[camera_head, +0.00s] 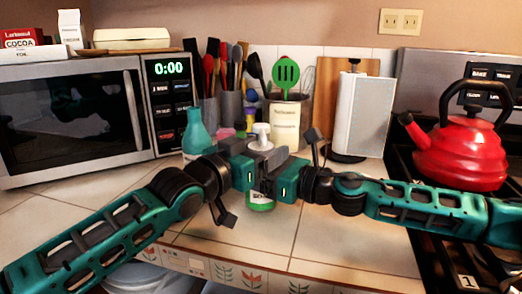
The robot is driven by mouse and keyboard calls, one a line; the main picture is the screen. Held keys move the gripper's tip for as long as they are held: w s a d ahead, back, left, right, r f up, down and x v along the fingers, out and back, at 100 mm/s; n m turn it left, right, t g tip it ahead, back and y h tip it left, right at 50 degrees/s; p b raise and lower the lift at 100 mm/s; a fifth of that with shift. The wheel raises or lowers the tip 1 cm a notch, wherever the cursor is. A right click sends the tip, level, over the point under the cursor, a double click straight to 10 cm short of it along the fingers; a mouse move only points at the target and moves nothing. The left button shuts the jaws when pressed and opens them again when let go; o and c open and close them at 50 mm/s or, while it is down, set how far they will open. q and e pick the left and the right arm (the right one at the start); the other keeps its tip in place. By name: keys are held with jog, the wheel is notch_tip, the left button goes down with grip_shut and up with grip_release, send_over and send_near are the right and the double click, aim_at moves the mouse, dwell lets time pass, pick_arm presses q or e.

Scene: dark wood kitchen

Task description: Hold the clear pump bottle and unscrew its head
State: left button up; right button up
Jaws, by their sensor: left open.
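The clear pump bottle (261,202) stands upright on the tiled counter, with green at its bottom and part of a label showing. Its white pump head (261,136) rises above my grippers, which hide the bottle's middle. My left gripper (255,153) comes in from the left and is open at the upper part of the bottle, just below the pump head. My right gripper (276,164) comes in from the right, close beside the left one and at the bottle. Its fingers are mostly hidden, so I cannot tell whether they are closed on the bottle.
A teal bottle (195,133) stands behind to the left, near a microwave (75,118). A utensil crock (286,126) and a white speaker-like box (360,115) stand behind. A red kettle (462,155) sits on the stove at right. The front counter tiles (325,235) are clear.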

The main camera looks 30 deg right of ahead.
pick_arm(q)
jog(key=v, duration=0.6)
dwell(0.3)
jog(key=shift+a, duration=0.1)
jog(key=shift+x, duration=3.1)
jog(key=c, duration=0.9)
jog(key=o, duration=0.9)
jog(key=v, duration=0.6)
